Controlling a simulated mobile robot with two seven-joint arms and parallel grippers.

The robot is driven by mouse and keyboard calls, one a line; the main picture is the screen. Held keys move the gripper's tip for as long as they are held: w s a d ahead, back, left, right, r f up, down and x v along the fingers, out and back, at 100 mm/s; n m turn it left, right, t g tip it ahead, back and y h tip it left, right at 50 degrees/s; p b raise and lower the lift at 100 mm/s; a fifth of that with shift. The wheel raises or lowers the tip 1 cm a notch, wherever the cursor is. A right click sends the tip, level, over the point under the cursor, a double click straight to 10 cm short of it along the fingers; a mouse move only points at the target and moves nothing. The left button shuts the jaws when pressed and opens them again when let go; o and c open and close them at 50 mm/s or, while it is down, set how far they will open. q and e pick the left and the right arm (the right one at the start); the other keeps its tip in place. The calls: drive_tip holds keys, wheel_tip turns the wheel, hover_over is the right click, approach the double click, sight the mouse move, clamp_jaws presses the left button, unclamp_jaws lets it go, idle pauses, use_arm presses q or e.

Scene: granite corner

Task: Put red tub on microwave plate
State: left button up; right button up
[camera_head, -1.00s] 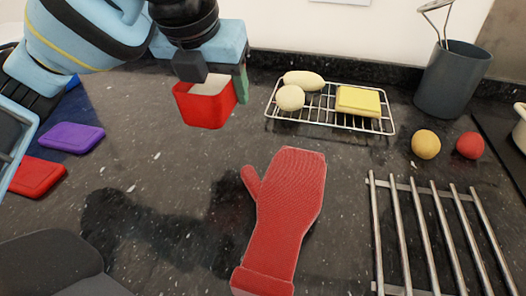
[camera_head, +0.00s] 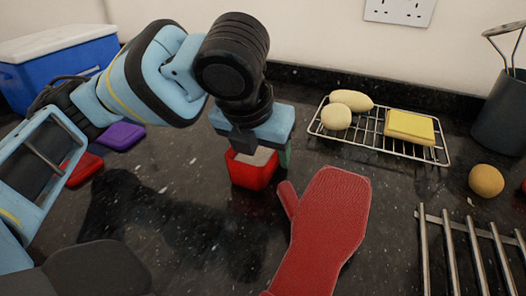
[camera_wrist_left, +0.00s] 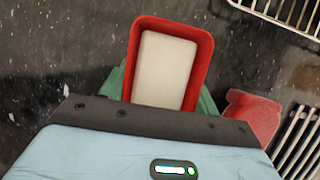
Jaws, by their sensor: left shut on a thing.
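My left gripper (camera_head: 257,148) is shut on the red tub (camera_head: 251,176), with dark and green gripper parts at its sides. The tub is upright, square-rimmed, with a pale block or filling inside. It also shows in the left wrist view (camera_wrist_left: 205,75), below the gripper. It is low over the dark counter, left of the red oven mitt; I cannot tell whether it touches the counter. No microwave or microwave plate shows in these views. My right gripper is not in view.
A red oven mitt (camera_head: 325,230) lies just right of the tub. A wire rack (camera_head: 352,137) holds rolls and a yellow block. A bar trivet (camera_head: 455,262), yellow ball (camera_head: 486,180) and utensil pot (camera_head: 503,115) are right. A blue cooler (camera_head: 62,78) and purple lid (camera_head: 122,136) are left.

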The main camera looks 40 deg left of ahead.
use_arm(q)
drive_tip(key=shift+r, duration=0.1)
drive_tip(key=o, duration=0.9)
drive_tip(key=shift+o, duration=1.3)
